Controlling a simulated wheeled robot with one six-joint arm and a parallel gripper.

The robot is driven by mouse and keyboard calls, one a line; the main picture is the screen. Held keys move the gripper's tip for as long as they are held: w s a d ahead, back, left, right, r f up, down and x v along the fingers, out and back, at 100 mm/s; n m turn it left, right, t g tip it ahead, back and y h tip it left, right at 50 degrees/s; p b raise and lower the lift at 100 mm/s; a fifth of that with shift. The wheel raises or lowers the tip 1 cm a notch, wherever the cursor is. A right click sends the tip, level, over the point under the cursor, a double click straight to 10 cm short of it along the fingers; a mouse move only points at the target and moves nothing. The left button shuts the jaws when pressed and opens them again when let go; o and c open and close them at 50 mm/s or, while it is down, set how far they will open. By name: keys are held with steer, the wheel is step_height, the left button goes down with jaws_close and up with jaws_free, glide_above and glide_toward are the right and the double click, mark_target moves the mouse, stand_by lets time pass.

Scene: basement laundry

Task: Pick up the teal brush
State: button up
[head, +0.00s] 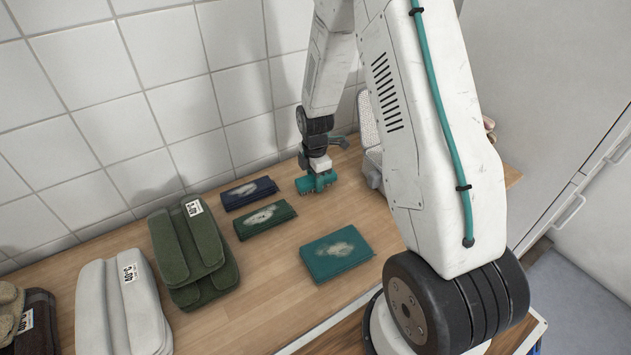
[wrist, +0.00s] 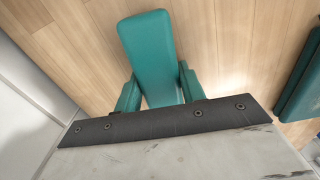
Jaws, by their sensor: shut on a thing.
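The teal brush (wrist: 150,45) shows in the wrist view as a smooth teal block with a rounded far end. It lies between the two teal fingers of my gripper (wrist: 160,89), which are shut on its sides. Its near part is hidden behind my gripper's body. In the head view my gripper (head: 316,182) points down at the back of the wooden worktop, close to the surface. There I cannot separate the brush from the teal fingers. I cannot tell whether the brush touches the worktop.
A teal folded packet (head: 337,254), a dark green one (head: 265,219) and a navy one (head: 249,192) lie on the worktop (head: 225,320). Stacked green pads (head: 190,252) and a pale grey stack (head: 120,305) stand left. A tiled wall is behind. A speckled light object (head: 368,122) stands right of my gripper.

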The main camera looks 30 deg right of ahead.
step_height(320, 180, up, 10)
steer(key=shift+r, duration=0.1)
stand_by(0.4)
steer(key=shift+o, duration=1.1)
steer(key=shift+c, duration=0.6)
